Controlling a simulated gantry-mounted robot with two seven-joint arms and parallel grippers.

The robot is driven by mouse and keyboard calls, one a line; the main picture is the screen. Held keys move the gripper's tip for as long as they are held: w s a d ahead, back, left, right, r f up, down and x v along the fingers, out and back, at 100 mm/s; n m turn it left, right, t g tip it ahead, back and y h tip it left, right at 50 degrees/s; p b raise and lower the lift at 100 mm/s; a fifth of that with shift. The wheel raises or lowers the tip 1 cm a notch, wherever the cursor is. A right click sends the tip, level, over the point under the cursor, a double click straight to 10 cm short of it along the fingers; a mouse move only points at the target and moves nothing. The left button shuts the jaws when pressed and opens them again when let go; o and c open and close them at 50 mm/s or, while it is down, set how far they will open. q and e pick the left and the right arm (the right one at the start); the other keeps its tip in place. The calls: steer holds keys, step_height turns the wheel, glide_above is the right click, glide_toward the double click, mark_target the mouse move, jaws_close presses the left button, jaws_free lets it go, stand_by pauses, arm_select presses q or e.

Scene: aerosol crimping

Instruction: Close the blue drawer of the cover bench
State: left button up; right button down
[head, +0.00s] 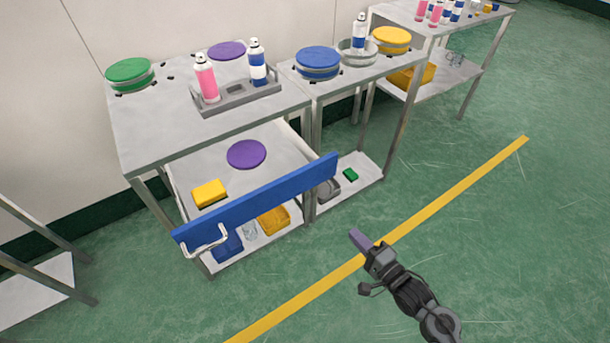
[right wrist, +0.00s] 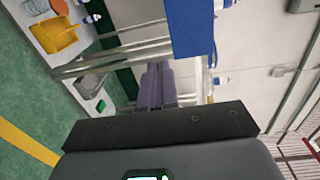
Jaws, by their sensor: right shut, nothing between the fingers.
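The blue drawer front (head: 262,200) belongs to the cover bench (head: 150,135), and the drawer is pulled out toward me. Its white handle (head: 207,242) is at the left end of the front. A purple disc (head: 246,154) and a yellow block (head: 209,192) lie in the drawer. My right gripper (head: 356,238) is shut and empty, in front of and to the right of the drawer's right end, apart from it. In the right wrist view the shut fingers (right wrist: 155,86) show below the blue drawer front (right wrist: 190,28). My left gripper is not in view.
On the bench top are a green lid (head: 130,74), a purple lid (head: 227,50) and a grey tray (head: 237,97) with two spray cans. Blue (head: 227,246) and yellow (head: 273,219) bins sit below the drawer. A second table with a blue lid (head: 318,62) adjoins at right. The green floor ahead is clear.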

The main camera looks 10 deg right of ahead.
steer(key=w+d+r, duration=0.1)
steer(key=w+r, duration=0.3)
steer(key=r, duration=0.1)
steer(key=b, duration=0.6)
glide_toward(323, 173)
steer(key=shift+t, duration=0.4)
steer(key=x, duration=0.2)
steer(key=f+x, duration=0.1)
steer(key=x, duration=0.2)
steer(key=shift+w+a, duration=0.2)
steer(key=shift+a, duration=0.1)
steer(key=shift+w+a, duration=0.2)
steer(key=shift+w, duration=0.4)
steer(key=shift+r, duration=0.1)
